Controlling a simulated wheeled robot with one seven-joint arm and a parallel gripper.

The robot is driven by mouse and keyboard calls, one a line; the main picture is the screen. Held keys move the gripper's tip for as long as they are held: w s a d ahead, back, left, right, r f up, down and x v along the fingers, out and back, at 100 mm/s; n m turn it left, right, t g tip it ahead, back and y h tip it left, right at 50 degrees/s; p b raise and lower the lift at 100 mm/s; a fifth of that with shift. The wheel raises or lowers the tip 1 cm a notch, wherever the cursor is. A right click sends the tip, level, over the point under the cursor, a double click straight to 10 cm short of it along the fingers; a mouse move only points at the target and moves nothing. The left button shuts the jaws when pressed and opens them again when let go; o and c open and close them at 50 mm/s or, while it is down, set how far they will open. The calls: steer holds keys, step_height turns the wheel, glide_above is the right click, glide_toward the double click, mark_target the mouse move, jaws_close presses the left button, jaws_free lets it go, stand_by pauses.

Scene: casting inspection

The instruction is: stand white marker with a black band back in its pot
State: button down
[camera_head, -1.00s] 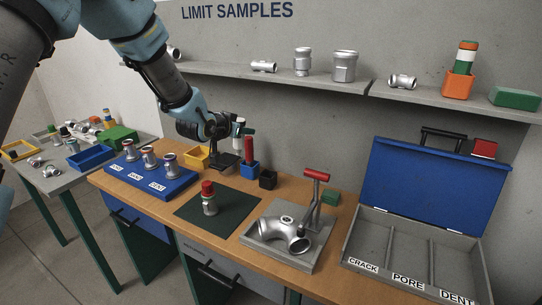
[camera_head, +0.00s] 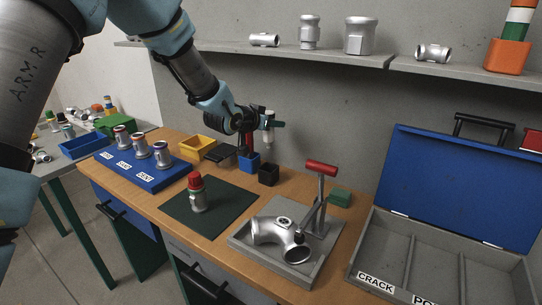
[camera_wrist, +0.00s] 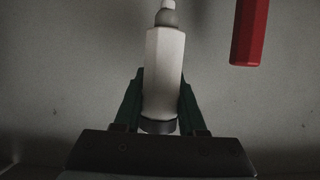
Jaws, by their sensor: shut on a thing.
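The white marker (camera_wrist: 164,75) stands upright between the fingers of my gripper (camera_wrist: 160,105) in the wrist view, its narrow tip up and a dark band at its lower end. In the head view my gripper (camera_head: 270,123) is shut on the white marker (camera_head: 267,138) and holds it in the air. Below it on the bench is a small black pot (camera_head: 268,176), which looks empty, though its inside is hard to see. Beside it, a blue pot (camera_head: 249,163) holds a red marker (camera_head: 247,138), also in the wrist view (camera_wrist: 249,35).
A yellow bin (camera_head: 197,149) stands left of the pots. A red-topped casting (camera_head: 197,194) stands on a green mat (camera_head: 225,208). A clamp fixture (camera_head: 318,212) with a pipe elbow (camera_head: 275,232) is to the right. The shelf (camera_head: 345,58) runs above.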

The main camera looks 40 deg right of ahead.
steer(key=shift+d+f+b, duration=0.2)
steer(key=shift+f+b, duration=0.3)
steer(key=shift+f, duration=0.4)
step_height(320, 180, down, 9)
steer(key=shift+f+p, duration=0.1)
steer(key=shift+p, duration=1.15)
steer(key=shift+f, duration=0.2)
steer(key=shift+f, duration=0.1)
steer(key=shift+f, duration=0.1)
steer(key=shift+c, duration=2.4)
jaws_free()
